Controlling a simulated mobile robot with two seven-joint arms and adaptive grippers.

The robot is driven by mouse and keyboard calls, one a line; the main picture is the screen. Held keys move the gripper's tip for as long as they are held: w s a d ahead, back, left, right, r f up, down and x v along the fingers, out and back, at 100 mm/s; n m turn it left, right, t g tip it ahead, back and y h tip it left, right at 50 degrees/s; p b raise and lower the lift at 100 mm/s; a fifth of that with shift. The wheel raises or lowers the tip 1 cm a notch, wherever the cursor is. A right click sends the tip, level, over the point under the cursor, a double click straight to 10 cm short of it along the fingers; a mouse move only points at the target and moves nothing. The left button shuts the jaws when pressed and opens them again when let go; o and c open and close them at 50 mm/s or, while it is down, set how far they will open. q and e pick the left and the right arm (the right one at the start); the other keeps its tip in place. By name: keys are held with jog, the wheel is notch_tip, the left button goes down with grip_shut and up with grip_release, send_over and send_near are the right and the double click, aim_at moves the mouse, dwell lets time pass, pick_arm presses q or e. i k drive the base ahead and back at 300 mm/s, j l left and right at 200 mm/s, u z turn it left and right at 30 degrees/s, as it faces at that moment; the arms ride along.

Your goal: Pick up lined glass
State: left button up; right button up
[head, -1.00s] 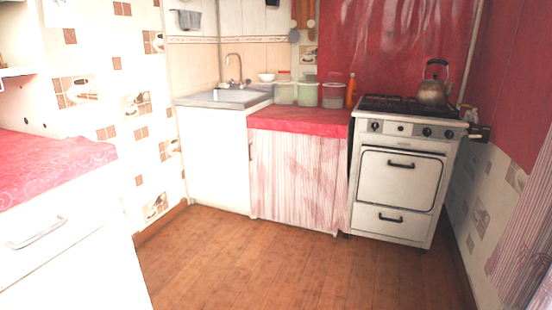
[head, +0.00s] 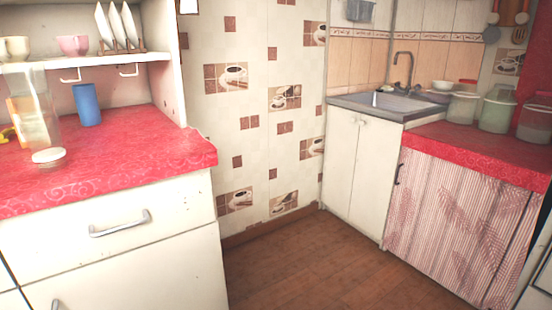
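No glass with clearly visible lines can be made out. A blue tumbler (head: 87,104) stands upright on the red counter (head: 130,160) under the shelf at the left. A tall clear glass vessel (head: 38,118) stands to its left, nearer the front; whether it bears lines I cannot tell. A small round pale object (head: 48,156) is at the foot of the clear vessel. Neither of my grippers is in view.
A white shelf (head: 100,60) with cups and a rack of plates hangs over the counter. The cabinet (head: 115,250) below has a drawer handle. A sink (head: 385,103) and several jars are on the right. The wooden floor (head: 300,265) between is clear.

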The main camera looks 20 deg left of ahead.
aim_at(44, 141)
jog(key=i+l+u, duration=0.15)
jog(key=u, duration=0.25)
jog(key=i+l+u, duration=0.1)
jog(key=l+u, duration=0.5)
jog(key=u, duration=0.25)
jog(key=i+l, duration=0.05)
